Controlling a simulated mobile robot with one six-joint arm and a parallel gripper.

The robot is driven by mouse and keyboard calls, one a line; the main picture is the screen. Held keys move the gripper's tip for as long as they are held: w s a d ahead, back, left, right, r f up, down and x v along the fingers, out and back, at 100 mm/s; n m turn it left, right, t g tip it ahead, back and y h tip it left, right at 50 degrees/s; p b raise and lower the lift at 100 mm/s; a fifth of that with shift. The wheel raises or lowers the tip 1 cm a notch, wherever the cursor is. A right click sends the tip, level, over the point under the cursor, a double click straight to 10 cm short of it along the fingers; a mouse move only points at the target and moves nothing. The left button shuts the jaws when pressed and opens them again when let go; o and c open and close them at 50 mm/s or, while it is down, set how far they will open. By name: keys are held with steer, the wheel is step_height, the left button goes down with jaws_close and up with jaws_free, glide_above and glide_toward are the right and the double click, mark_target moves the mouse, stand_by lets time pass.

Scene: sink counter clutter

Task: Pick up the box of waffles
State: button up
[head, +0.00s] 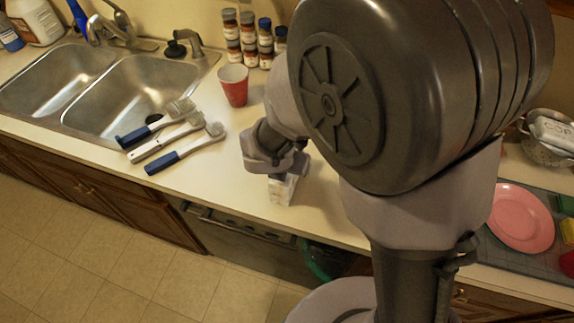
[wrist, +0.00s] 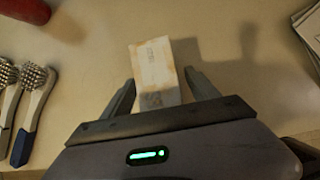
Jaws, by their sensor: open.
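A small pale box (head: 282,190), which I take to be the waffle box, stands on the counter near its front edge in the head view. In the wrist view the box (wrist: 155,70) is whitish with faint tan and grey print, too blurred to read. My gripper (head: 280,172) is right over the box in the head view. In the wrist view my gripper (wrist: 158,85) is open, with one finger on each side of the box. A gap shows beside the upper part of each finger. The gripper body hides the near end of the box.
Several blue-and-white brushes (head: 185,148) lie left of the box, beside the metal sink (head: 130,90). A red cup (head: 234,88) and stacked spice jars (head: 248,45) stand behind. A pink plate (head: 520,215) is at the right. Counter around the box is clear.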

steer(key=shift+f, duration=0.3)
jaws_close()
stand_by(0.4)
